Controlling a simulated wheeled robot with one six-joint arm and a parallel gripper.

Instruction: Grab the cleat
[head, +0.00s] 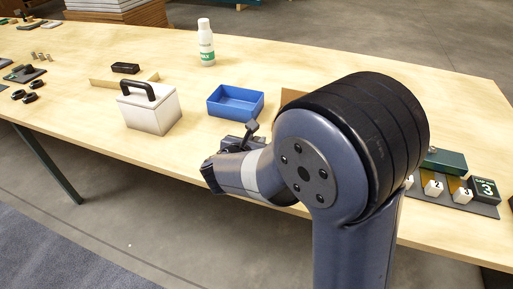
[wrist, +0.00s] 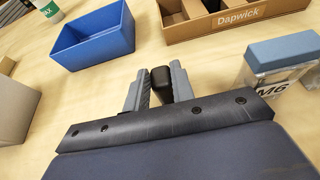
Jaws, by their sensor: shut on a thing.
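My gripper (wrist: 158,88) is shut on a small black piece with a rounded end, the cleat (wrist: 161,77). The cleat sits between the two grey fingers in the wrist view, and only its upper part shows. In the head view my gripper (head: 251,128) is over the near edge of the wooden table, just in front of the blue bin, and my arm hides part of this area. I cannot tell whether the cleat is touching the table.
A blue bin (wrist: 95,38) stands just beyond my gripper. A cardboard tray marked Dapwick (wrist: 240,17) and a clear blue-lidded box (wrist: 282,60) are at the right. A white box with a black handle (head: 149,110) stands left; a white bottle (head: 206,45) is behind.

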